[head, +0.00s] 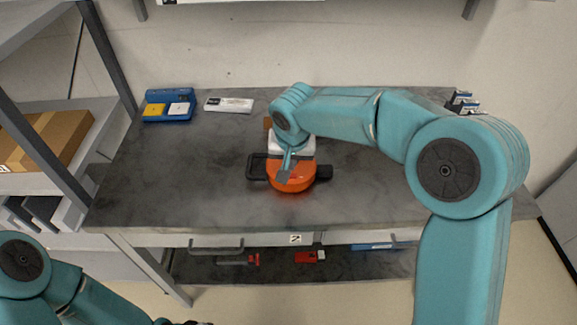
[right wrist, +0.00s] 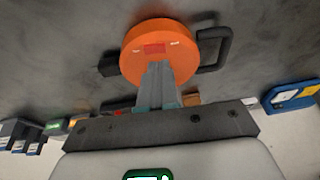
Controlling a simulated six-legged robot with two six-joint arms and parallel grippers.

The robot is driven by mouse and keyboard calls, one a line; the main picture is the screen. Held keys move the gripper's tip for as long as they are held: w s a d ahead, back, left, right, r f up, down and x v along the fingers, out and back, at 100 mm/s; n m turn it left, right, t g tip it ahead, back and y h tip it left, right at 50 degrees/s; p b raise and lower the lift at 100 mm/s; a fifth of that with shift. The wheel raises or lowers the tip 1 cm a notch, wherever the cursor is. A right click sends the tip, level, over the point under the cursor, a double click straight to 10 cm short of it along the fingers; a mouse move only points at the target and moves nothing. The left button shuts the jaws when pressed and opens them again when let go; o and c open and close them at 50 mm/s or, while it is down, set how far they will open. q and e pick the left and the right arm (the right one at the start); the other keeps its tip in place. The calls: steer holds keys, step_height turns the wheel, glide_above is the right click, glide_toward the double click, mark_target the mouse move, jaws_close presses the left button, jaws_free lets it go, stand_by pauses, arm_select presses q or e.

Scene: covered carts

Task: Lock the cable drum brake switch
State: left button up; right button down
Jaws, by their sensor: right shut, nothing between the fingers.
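The cable drum (head: 292,180) is a round orange body with a black handle frame at its left and a black part at its right. It sits on the grey table near the middle. In the right wrist view the drum (right wrist: 160,58) shows a red patch, possibly the brake switch (right wrist: 155,48), with small pale marks beside it. My right gripper (head: 284,178) is over the drum, pointing down at it. Its fingers (right wrist: 157,70) are shut and empty, with tips close to the red patch; contact cannot be told. My left arm shows at the lower left; its gripper is not clearly visible.
A blue case with yellow and white pads (head: 169,105) and a white labelled box (head: 229,105) stand at the back left of the table (head: 160,190). Small dark items (head: 462,101) stand at the back right. Red tools (head: 310,256) lie on the lower shelf.

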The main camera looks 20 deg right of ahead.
steer(key=shift+a+f, duration=0.2)
steer(key=shift+f, duration=1.15)
steer(key=shift+w, duration=0.1)
